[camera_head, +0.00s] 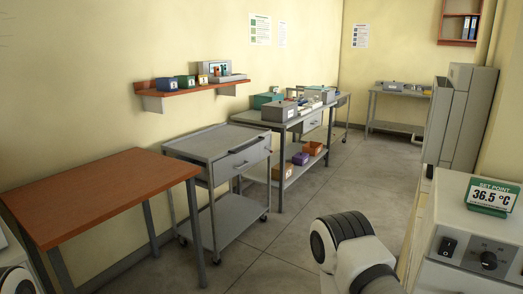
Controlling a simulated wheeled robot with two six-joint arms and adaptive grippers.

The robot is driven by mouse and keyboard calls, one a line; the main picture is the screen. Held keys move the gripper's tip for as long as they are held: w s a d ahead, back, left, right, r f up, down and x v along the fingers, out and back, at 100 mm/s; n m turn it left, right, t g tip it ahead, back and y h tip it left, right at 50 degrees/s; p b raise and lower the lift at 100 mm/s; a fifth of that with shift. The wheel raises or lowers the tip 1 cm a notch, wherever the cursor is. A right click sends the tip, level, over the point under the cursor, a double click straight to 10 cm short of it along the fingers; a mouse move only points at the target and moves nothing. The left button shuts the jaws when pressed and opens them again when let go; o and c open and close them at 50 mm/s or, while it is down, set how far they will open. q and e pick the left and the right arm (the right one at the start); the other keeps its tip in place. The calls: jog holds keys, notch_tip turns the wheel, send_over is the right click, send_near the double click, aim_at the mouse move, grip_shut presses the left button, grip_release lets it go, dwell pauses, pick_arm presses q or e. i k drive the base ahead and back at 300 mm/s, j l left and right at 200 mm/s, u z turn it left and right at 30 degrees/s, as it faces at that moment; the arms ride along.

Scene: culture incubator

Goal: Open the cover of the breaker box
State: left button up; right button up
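I cannot make out a breaker box or its cover anywhere in the head view. Neither of my grippers shows. Only white and black links of my own arms are visible, one at the bottom right of centre and a small piece at the bottom left corner.
A white incubator (465,247) with a "36.5 °C" sign (492,196) stands close at right. An orange-topped table (105,185) and a grey wheeled cart (225,143) line the left wall. Benches stand farther back. Tall grey cabinets (461,115) are at right. The middle floor (310,190) is clear.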

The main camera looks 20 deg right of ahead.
aim_at(441, 97)
jog(key=i+j+z, duration=0.2)
jog(key=z, duration=0.25)
jog(key=i+j+z, duration=0.15)
jog(key=j+z, duration=0.25)
jog(key=i+j+z, duration=0.1)
jog(key=j+z, duration=0.65)
jog(key=z, duration=0.15)
jog(key=j+z, duration=0.4)
jog(key=i+j+z, duration=0.15)
jog(key=j+z, duration=0.15)
jog(key=z, duration=0.15)
jog(key=j+z, duration=0.3)
jog(key=z, duration=0.2)
jog(key=i, duration=0.05)
